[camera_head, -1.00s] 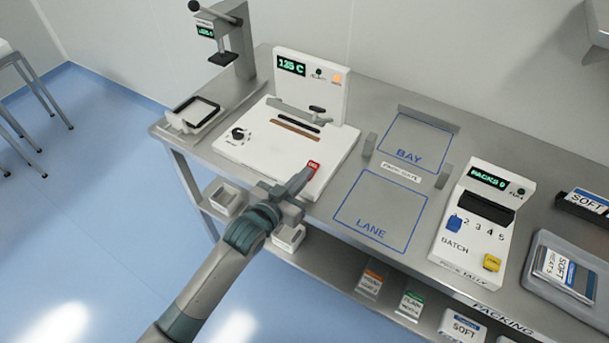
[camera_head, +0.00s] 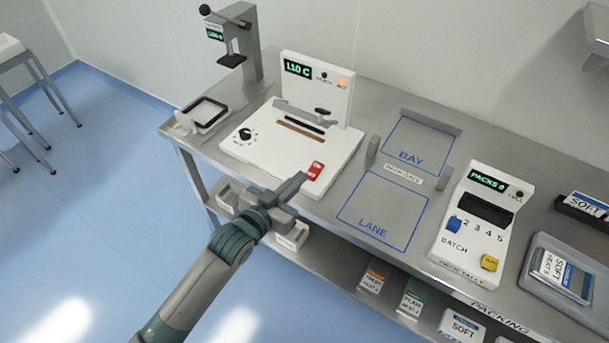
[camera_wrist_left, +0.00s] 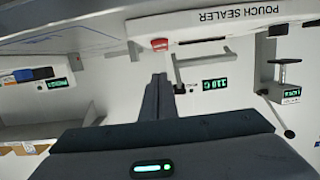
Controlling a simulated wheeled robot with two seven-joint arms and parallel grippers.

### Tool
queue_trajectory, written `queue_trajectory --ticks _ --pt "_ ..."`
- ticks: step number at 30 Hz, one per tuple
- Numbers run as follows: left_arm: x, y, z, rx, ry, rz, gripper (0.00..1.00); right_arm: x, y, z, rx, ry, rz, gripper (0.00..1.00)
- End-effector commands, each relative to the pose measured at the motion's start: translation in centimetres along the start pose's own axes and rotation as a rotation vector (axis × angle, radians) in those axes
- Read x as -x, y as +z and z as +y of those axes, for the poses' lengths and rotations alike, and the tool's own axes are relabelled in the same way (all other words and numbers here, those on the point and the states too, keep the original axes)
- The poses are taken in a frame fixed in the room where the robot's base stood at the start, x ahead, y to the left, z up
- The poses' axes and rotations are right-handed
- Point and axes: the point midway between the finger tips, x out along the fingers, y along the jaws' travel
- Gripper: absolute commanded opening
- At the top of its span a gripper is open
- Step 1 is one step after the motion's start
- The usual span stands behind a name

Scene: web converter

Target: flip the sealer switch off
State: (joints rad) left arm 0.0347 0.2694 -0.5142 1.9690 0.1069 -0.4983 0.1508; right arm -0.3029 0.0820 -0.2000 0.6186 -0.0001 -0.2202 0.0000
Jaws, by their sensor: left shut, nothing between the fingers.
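The white pouch sealer (camera_head: 270,150) stands on the metal bench; its green display (camera_head: 298,69) reads 110 C, with an orange lamp lit beside it. Its red switch (camera_head: 315,171) sits at the front right corner of the sealer's top. The switch also shows in the left wrist view (camera_wrist_left: 160,44), above the fingertips. My left gripper (camera_head: 303,179) is shut and empty, its tips just left of and in front of the switch, with a small gap seeming to show. Whether they touch is hard to tell. My right gripper is out of view.
A press (camera_head: 237,45) and a small tray (camera_head: 203,113) stand left of the sealer. To the right are the blue-outlined lane (camera_head: 382,212) and bay (camera_head: 419,145), clear of objects, then the pack tally box (camera_head: 480,225). A lower shelf holds bins and packets.

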Motion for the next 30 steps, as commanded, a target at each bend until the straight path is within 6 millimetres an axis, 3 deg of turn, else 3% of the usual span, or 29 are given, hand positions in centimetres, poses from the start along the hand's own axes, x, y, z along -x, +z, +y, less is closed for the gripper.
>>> queue_trajectory --ticks 6,12,30 --pt "3.5 1.0 0.0 0.000 0.000 -0.001 0.00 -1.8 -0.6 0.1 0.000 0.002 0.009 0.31" --pt "5.2 1.1 0.0 0.001 0.000 0.001 0.00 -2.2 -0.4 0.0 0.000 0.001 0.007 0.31" --pt "5.5 1.0 0.0 0.000 0.000 0.000 0.00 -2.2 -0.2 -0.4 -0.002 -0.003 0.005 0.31"
